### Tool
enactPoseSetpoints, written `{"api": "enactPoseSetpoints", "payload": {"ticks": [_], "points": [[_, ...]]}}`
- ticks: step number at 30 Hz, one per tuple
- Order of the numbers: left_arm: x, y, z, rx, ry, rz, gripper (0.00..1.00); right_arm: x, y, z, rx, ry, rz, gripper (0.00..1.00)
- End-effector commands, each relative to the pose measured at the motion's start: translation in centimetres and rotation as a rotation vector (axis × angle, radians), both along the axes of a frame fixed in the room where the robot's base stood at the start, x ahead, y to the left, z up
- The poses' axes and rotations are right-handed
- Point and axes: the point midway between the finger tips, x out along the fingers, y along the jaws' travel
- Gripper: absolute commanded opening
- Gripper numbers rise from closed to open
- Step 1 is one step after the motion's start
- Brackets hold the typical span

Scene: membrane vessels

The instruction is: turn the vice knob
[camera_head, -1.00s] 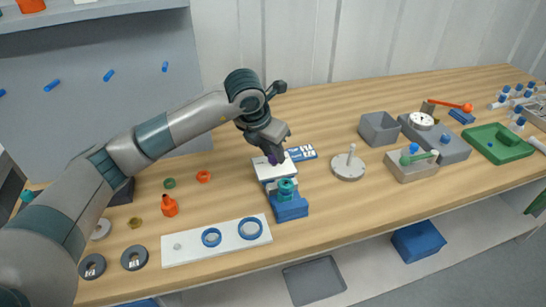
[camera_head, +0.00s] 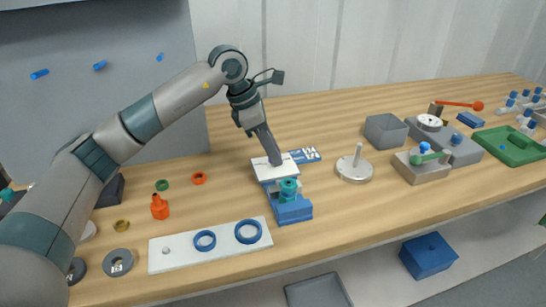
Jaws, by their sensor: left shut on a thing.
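The vice (camera_head: 293,210) stands near the middle of the table, with a blue front block and a white plate (camera_head: 284,172) at its back. A teal round piece (camera_head: 289,186) sits upright between them. My left gripper (camera_head: 274,160) reaches down from the upper left, its fingertips at the back edge of the white plate. It is shut on a small part there, which I take to be the vice knob; the fingers hide it. The teal piece is clear of the fingers. My right gripper is not in view.
A white board with blue rings (camera_head: 175,258) lies front left, near an orange bottle (camera_head: 159,207) and grey rings. A disc with a peg (camera_head: 354,168) stands right of the vice.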

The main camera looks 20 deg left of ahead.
Motion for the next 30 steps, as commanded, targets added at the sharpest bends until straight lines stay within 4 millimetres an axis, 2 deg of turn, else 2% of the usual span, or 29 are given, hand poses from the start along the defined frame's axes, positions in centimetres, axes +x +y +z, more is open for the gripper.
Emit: {"api": "enactPoseSetpoints", "payload": {"ticks": [6, 15, 30], "points": [[0.3, 0.0, 0.0, -0.002, -0.003, -0.201, 0.04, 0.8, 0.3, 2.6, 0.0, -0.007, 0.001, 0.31], [0.4, 0.0, 0.1, -0.001, -0.003, -0.485, 0.04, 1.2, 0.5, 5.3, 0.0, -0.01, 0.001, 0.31], [0.6, 0.0, 0.2, 0.0, -0.003, -0.928, 0.04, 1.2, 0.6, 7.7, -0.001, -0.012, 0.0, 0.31]]}}
